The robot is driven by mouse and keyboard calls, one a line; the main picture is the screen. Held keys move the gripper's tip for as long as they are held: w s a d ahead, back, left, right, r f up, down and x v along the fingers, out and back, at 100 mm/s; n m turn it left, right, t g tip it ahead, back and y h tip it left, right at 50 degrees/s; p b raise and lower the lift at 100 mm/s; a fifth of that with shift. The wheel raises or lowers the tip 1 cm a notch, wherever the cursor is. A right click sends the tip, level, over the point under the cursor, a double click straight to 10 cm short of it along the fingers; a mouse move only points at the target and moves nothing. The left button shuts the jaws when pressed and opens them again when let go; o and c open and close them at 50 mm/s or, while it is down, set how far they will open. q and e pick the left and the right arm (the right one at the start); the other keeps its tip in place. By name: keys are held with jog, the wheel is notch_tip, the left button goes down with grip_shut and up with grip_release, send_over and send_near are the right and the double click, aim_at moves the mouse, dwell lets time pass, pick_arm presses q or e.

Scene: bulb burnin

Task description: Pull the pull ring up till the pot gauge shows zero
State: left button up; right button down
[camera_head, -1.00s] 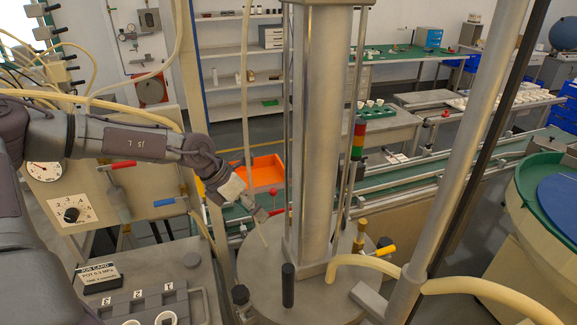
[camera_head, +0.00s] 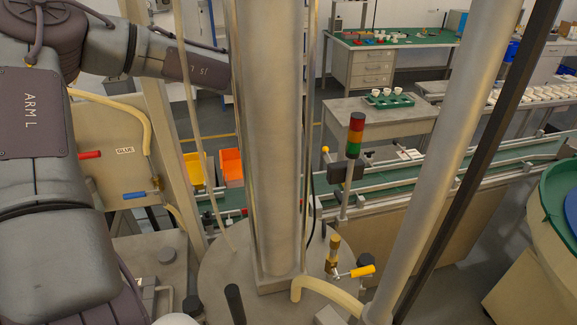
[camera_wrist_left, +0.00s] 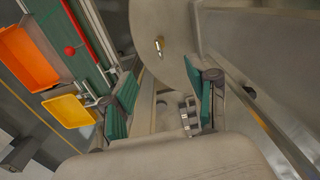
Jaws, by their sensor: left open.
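The pot's round grey lid (camera_head: 222,290) lies around the foot of the thick steel column (camera_head: 265,150) in the head view. A brass valve (camera_head: 333,252) with a yellow handle (camera_head: 362,271) stands on the lid, right of the column. I cannot make out the pull ring for sure. The pot gauge is not visible now. My left arm reaches from the left to behind the column, which hides its gripper in the head view. In the left wrist view my left gripper (camera_wrist_left: 166,100) is open, with nothing between its green pads. A round grey plate (camera_wrist_left: 168,25) with a small fitting (camera_wrist_left: 159,46) lies beyond.
A signal tower (camera_head: 355,134) and conveyor (camera_head: 420,172) are behind. Orange (camera_wrist_left: 28,58) and yellow (camera_wrist_left: 68,111) bins show in the wrist view.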

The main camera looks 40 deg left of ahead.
pick_arm(q)
jog(key=shift+w+d, duration=0.15)
jog(key=shift+w, duration=0.2)
jog(key=shift+f, duration=0.1)
jog(key=shift+s+f+b, duration=0.1)
jog(key=shift+f+b, duration=0.2)
jog(key=shift+f, duration=0.05)
jog(key=f, duration=0.1)
jog(key=f+b, duration=0.2)
jog(key=f, duration=0.1)
jog(key=shift+s+a+f, duration=0.1)
jog(key=shift+s+a, duration=0.1)
jog(key=shift+s, duration=0.2)
jog(key=f+b, duration=0.2)
jog(key=b, duration=0.1)
jog(key=f+b, duration=0.1)
jog(key=f, duration=0.1)
jog(key=shift+w+f, duration=0.1)
jog(key=shift+w, duration=0.2)
jog(key=shift+d+f+b, duration=0.1)
jog(key=shift+f+b, duration=0.05)
jog(key=shift+b, duration=0.35)
jog(key=shift+s, duration=0.1)
jog(key=shift+c, duration=0.3)
pick_arm(e)
notch_tip(320, 180, down, 8)
jog(key=shift+r, duration=0.25)
